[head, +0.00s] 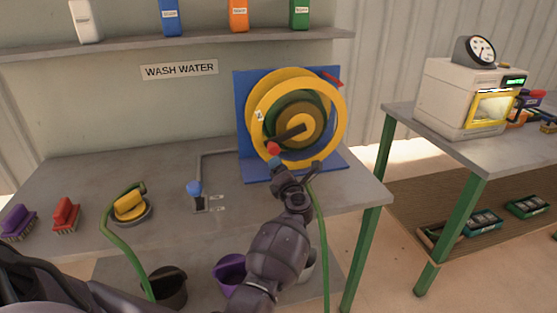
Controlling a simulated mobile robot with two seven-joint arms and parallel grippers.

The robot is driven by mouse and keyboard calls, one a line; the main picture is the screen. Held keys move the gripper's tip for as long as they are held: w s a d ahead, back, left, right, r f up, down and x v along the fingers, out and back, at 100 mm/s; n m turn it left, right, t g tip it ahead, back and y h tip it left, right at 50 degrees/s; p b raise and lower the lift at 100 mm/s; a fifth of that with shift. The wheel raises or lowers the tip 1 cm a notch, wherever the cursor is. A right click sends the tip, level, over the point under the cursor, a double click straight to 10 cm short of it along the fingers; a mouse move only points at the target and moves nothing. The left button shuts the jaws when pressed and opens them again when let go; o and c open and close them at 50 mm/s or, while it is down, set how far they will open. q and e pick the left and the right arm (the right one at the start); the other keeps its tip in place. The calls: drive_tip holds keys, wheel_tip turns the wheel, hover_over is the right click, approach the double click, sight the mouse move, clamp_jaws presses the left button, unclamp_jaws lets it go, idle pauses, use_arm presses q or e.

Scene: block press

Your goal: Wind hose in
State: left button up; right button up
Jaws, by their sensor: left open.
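The yellow hose reel (337,125) stands on a blue bracket (243,118) at the back right of the table. Its crank (293,133) runs from the hub down left to a red knob (273,148). Green hose (320,225) hangs from below the reel over the table's front edge. Another green stretch (122,247) drops at the left from a yellow nozzle head (130,205) lying in a round dish. My left gripper (296,172) is open in front of the reel, just below the red knob, and appears empty. My right gripper is not in view.
A blue-topped tap (195,188) stands left of the reel. Red (66,213) and purple (18,222) brushes lie at the left. Buckets (229,268) stand below. A shelf (190,43) with bottles is above. A second table (460,152) at the right bears a white machine (462,95).

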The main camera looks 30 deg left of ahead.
sight(274, 151)
use_arm(q)
drive_tip(key=f+n+b, duration=0.2)
drive_tip(key=n+b, duration=0.1)
drive_tip(key=s+f+n+b, duration=0.1)
drive_tip(key=shift+s+d+n+b, duration=0.1)
drive_tip(key=shift+d+n+b, duration=0.2)
drive_tip(key=shift+b, duration=0.05)
wheel_tip(274, 151, up, 7)
drive_tip(key=s+d+n+h, duration=0.1)
drive_tip(key=s+n, duration=0.1)
drive_tip(key=n, duration=0.2)
drive_tip(key=shift+n, duration=0.7)
drive_tip(key=b+x, duration=0.2)
drive_tip(key=x, duration=0.7)
drive_tip(key=shift+w+d+f, duration=0.1)
drive_tip(key=shift+w+f, duration=0.1)
drive_tip(key=shift+w, duration=0.05)
drive_tip(key=shift+w+a, duration=0.45)
drive_tip(key=shift+w+a+r, duration=0.1)
drive_tip(key=shift+a+r, duration=0.05)
drive_tip(key=shift+r, duration=0.05)
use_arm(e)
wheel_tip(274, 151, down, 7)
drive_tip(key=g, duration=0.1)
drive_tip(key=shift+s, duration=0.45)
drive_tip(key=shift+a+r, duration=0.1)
